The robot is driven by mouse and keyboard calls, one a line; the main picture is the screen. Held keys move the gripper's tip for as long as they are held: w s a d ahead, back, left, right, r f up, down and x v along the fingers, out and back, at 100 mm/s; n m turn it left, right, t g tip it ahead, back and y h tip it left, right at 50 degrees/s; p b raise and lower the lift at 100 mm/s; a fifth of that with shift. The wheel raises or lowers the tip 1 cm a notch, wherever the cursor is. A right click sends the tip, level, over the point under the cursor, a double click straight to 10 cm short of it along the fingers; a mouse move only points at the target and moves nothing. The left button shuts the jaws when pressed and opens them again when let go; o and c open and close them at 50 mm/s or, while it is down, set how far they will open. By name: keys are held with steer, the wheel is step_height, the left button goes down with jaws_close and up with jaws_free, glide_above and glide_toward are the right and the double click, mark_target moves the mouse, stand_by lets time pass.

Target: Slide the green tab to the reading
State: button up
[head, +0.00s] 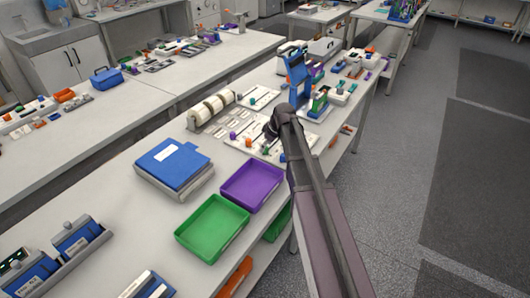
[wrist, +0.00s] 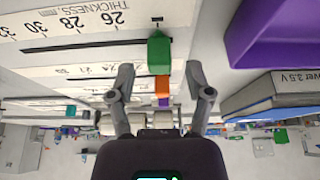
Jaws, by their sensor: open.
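The green tab (wrist: 159,52) stands out from a white scale panel (wrist: 60,68) in the wrist view, at the right end of a dark slot (wrist: 85,46). Upside-down print beside the slot reads "THICKNESS, mm", with 26, 28 and 30 among its numbers. My gripper (wrist: 160,72) is open, with one finger to each side of the tab in the picture. No contact with the tab shows. In the head view my gripper (head: 272,129) is over the slider board, hiding part of it.
An orange tab (wrist: 162,88) and a purple tab show behind the green one. A purple tray (head: 252,186), a green tray (head: 212,228) and a blue-topped box (head: 172,165) stand nearby on the bench. A blue upright device (head: 298,78) stands beyond my gripper.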

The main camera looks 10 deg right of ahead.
steer(key=shift+b+x, duration=0.6)
steer(key=shift+x, duration=0.3)
jaws_close()
